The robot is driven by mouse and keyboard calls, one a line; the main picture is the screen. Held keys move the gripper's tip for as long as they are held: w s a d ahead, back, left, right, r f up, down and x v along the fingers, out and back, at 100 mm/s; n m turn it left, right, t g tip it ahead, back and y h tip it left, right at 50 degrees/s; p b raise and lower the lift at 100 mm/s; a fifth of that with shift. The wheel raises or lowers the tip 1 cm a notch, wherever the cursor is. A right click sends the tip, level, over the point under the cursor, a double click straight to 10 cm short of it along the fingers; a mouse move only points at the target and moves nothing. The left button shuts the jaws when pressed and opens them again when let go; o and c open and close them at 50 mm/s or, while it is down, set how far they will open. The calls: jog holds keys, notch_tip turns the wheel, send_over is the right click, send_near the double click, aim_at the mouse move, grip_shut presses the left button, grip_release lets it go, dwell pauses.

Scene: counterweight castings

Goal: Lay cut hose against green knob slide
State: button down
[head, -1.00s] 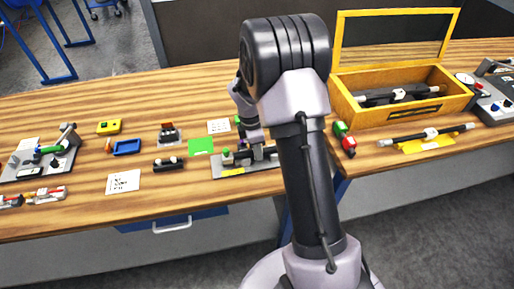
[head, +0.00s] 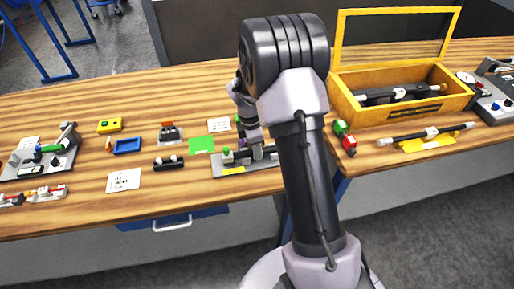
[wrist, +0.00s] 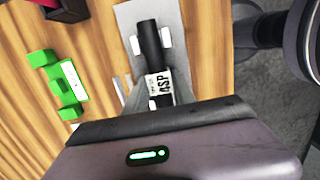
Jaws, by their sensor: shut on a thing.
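My gripper (head: 257,152) is low over a grey plate (head: 220,170) with a yellow label, in the middle of the table. A green knob (head: 228,155) stands on this plate, left of my gripper. In the wrist view, a dark cylinder (wrist: 151,45), which looks like the cut hose, runs along the grey plate (wrist: 128,14) between white blocks (wrist: 135,45). It carries a white printed tag (wrist: 160,83). My gripper is shut on it near the tag. Its lower end and the fingertips are partly hidden. I cannot tell whether the hose touches the slide.
A green block piece (wrist: 60,85) lies beside the plate in the wrist view. A green card (head: 201,145) and a dark clamp-like part (head: 168,163) lie to the left.

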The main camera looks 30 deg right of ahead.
jog(key=c, duration=1)
grip_release()
jog(key=shift+a, duration=0.1)
jog(key=shift+o, duration=0.2)
jog(key=shift+r, duration=0.1)
jog(key=shift+w+r+p, duration=0.15)
jog(key=shift+r+p, duration=0.3)
jog(key=shift+p, duration=0.05)
notch_tip(320, 180, up, 6)
jog(key=p, duration=0.5)
jog(key=shift+r+p, duration=0.1)
jog(key=shift+p, duration=0.3)
